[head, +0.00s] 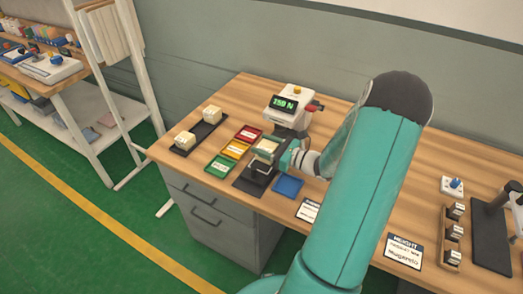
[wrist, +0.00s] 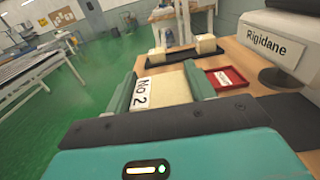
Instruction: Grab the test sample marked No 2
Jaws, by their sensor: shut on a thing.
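My gripper (wrist: 164,88) is shut on a cream block, the test sample marked No 2 (wrist: 170,88). Its white label reading "No 2" faces the wrist camera, and the green fingers sit on both sides of it. In the head view my gripper (head: 280,155) is above the dark stand in front of the force gauge, and the sample (head: 267,146) shows at its tip. Whether the sample touches the stand (head: 252,184) is hard to tell. Two other cream samples (head: 212,114) and (head: 185,139) sit on a black tray (head: 200,135) at the left.
Red (head: 249,134), yellow (head: 235,149) and green (head: 219,166) trays lie left of the stand, a blue one (head: 288,186) right of it. The gauge (head: 296,104) reads about 25.0 N. Small weights (head: 453,230) and a black stand (head: 490,235) are at the right.

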